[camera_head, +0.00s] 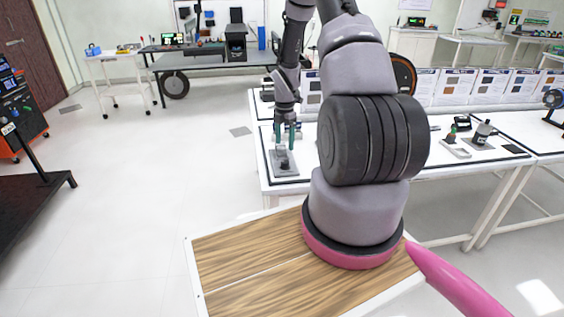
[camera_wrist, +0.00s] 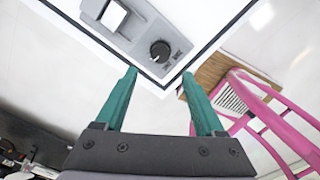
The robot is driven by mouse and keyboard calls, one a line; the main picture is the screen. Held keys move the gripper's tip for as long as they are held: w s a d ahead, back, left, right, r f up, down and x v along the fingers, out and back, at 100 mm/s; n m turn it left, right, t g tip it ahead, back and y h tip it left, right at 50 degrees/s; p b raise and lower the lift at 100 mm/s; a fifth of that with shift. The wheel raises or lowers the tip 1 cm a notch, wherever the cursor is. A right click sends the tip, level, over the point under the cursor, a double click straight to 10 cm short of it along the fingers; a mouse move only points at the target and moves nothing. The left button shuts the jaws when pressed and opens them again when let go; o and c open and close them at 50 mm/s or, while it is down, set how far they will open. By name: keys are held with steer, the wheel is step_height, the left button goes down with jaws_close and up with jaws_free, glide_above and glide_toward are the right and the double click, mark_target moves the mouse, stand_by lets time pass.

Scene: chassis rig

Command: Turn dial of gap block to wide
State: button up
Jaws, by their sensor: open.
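The gap block (camera_head: 291,172) is a grey plate on the near left corner of the white table. In the wrist view, its grey face (camera_wrist: 135,32) carries a round black dial (camera_wrist: 160,51) and a white block-shaped part (camera_wrist: 113,15). Small markings beside the dial are too small to read. The dial also shows as a dark knob in the head view (camera_head: 285,164). My gripper (camera_head: 286,141) has two green fingers pointing down above the block. In the wrist view my gripper (camera_wrist: 159,75) is open and empty, with the dial beyond the gap between its fingertips, apart from them.
The white table (camera_head: 440,173) extends right, with small devices (camera_head: 480,133) and upright printed cards (camera_head: 455,86) behind. A grey workbench (camera_head: 215,63) and a white cart (camera_head: 115,57) stand at the back left.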

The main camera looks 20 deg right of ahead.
mark_target(285, 162)
step_height(285, 162, down, 9)
steer(key=shift+r, duration=0.15)
jaws_close()
